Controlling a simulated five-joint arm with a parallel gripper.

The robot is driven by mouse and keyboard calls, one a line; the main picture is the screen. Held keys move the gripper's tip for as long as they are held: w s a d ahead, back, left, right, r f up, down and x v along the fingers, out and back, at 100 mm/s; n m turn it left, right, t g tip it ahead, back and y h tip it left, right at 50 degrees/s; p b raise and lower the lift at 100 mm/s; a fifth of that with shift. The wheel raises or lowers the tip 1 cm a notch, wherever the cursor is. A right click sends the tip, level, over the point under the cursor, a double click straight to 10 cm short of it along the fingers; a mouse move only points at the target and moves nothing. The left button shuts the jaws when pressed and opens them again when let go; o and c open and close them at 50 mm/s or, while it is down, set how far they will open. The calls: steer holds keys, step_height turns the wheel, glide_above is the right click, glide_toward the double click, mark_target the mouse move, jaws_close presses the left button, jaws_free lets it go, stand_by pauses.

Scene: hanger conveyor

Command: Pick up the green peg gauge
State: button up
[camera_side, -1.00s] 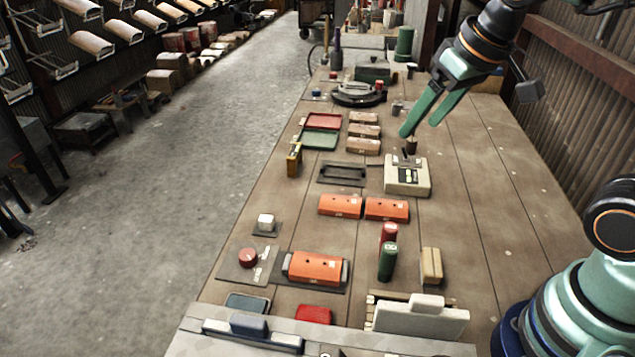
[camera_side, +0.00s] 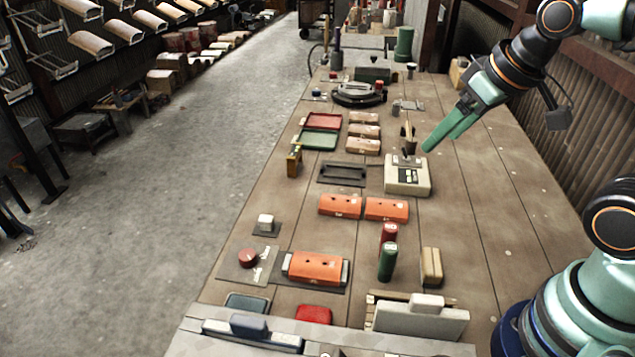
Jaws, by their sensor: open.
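The green peg gauge (camera_side: 387,262) stands upright on the wooden bench, a dark green cylinder with a pale mark near its top. A similar red peg gauge (camera_side: 389,234) stands just behind it. My gripper (camera_side: 428,148) has two green fingers and is empty, above the bench near the beige box. It is well behind the green peg gauge in the picture and a little to its right. The fingers point down to the left and overlap from this angle, so the gap between them is hard to see.
A tan block (camera_side: 431,266) stands right of the green peg. The beige box (camera_side: 407,178) has a lever. The bench's right side is clear.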

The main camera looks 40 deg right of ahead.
steer(key=a+f+n+g, duration=0.3)
steer(key=a+f+n, duration=0.25)
steer(key=n, duration=0.45)
steer(key=n+g, duration=0.3)
steer(key=n, duration=0.5)
glide_above(387, 262)
steer(key=d, duration=0.2)
steer(key=f, duration=0.6)
steer(key=shift+w, duration=0.3)
step_height(387, 262, down, 7)
steer(key=shift+r, duration=0.2)
steer(key=shift+a+f, duration=0.2)
steer(key=shift+f, duration=0.7)
steer(key=shift+a+f, duration=0.2)
steer(key=shift+f, duration=0.7)
steer(key=shift+w+f, duration=0.1)
steer(key=shift+f, duration=0.75)
jaws_close()
